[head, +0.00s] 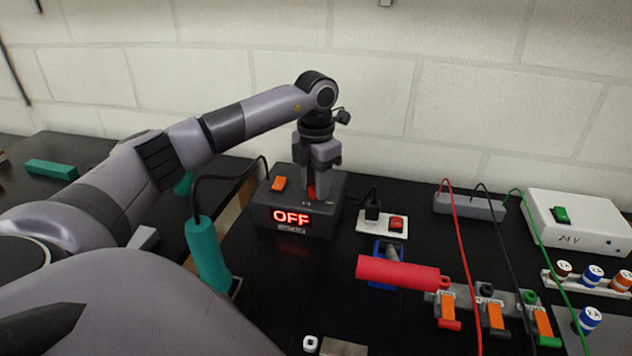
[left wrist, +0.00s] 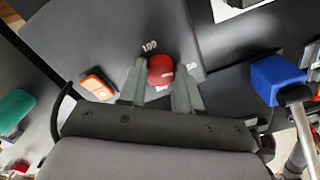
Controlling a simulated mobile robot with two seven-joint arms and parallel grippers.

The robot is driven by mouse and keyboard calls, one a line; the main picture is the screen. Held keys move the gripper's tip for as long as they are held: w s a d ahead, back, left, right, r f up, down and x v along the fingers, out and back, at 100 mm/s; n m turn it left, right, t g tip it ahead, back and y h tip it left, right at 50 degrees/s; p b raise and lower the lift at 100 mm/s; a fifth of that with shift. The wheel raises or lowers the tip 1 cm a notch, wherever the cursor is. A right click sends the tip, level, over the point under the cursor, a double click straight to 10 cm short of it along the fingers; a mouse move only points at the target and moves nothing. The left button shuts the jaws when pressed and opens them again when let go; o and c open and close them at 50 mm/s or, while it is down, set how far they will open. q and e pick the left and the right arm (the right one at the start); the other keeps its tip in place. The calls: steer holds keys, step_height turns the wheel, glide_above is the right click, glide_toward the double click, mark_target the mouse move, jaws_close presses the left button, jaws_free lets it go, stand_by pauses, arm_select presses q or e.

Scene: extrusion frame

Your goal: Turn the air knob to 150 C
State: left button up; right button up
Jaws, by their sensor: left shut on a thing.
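The station (head: 265,217) is a dark box with a red lit display (head: 291,218) reading OFF. The red air knob (left wrist: 160,69) is on its top face, with a white "100" mark beside it in the left wrist view. Another white mark by the right finger is partly hidden. My left gripper (head: 311,186) points down onto the top of the station, one finger on each side of the knob, shut on it. The fingers hide most of the knob in the head view. My right gripper is not in view.
An orange switch (head: 279,183) is on the station top, left of my gripper. A teal handle (head: 207,254) stands at the left front. A red-handled tool (head: 400,272) and a power strip with a red switch (head: 396,223) are to the right. A wall rises behind.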

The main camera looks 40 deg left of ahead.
arm_select(q)
steer(key=o, duration=1)
steer(key=shift+o, duration=0.2)
steer(key=shift+r+b, duration=0.45)
steer(key=shift+r, duration=3.2)
steer(key=shift+s+f, duration=0.1)
